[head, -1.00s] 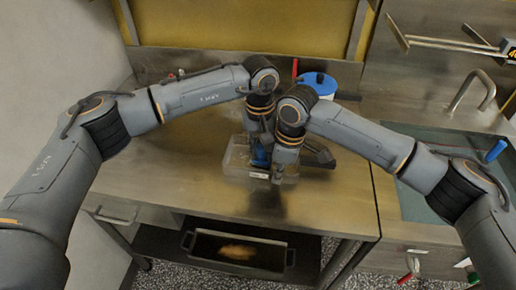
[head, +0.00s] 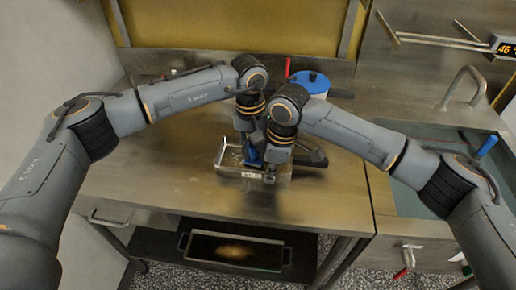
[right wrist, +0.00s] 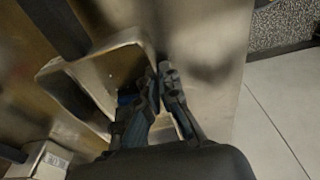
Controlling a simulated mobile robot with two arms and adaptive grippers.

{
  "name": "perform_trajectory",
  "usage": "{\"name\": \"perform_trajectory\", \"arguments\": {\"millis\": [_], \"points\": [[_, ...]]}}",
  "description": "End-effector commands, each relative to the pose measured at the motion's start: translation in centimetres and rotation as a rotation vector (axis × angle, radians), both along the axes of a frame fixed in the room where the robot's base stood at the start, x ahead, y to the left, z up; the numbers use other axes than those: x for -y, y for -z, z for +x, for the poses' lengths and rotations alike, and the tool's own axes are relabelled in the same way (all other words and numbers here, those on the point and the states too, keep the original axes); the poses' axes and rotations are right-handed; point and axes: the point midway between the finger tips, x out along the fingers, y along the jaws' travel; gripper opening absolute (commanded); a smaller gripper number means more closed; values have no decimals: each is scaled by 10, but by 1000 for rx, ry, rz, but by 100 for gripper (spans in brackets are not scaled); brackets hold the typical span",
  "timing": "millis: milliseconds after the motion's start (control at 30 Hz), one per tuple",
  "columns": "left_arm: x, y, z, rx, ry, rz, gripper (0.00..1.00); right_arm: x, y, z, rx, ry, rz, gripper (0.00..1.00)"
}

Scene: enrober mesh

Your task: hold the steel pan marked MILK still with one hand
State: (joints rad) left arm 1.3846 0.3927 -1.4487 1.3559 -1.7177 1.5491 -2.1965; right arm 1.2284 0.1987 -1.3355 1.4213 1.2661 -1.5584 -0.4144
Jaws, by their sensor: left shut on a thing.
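A steel pan (head: 220,160) stands on the steel table, with a small label on its front wall too small to read. My left gripper (head: 250,150) is down at the pan, its fingers mostly hidden. It looks shut on a blue thing (head: 254,157) inside the pan; how it grips is unclear. My right gripper (head: 271,176) is at the pan's front right. In the right wrist view its fingers (right wrist: 160,72) are close together at the pan's wall (right wrist: 95,55); I cannot tell whether they pinch it.
A white pot with a blue lid (head: 312,82) stands behind the grippers. A dark tray (head: 190,245) lies on the lower shelf. A sink (head: 415,190) with a tap is at right. The table's front left (head: 150,185) is clear.

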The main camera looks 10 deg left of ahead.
Motion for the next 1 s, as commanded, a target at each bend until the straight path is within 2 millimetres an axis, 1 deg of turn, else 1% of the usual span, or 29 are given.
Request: {"name": "perform_trajectory", "arguments": {"millis": [167, 267, 367, 567, 800, 1000], "points": [[-4, 0, 7, 1, -6, 7, 0, 2, -1, 2, 1, 5, -2, 0], [-5, 0, 13, 1, -7, 8, 0, 3, -1, 2, 2, 7, -3, 0], [-4, -1, 15, 1, -5, 9, 0, 3, -1, 2, 2, 8, -5, 0], [7, 0, 15, 1, -5, 10, 0, 4, -1, 3, 2, 10, -6, 0], [32, 2, 14, 1, -4, 4, 0, 1, -1, 1, 2, 5, -2, 0], [35, 1, 12, -1, -2, 0, 0, -1, -2, 0, 4, 3, 2, 0]]}}
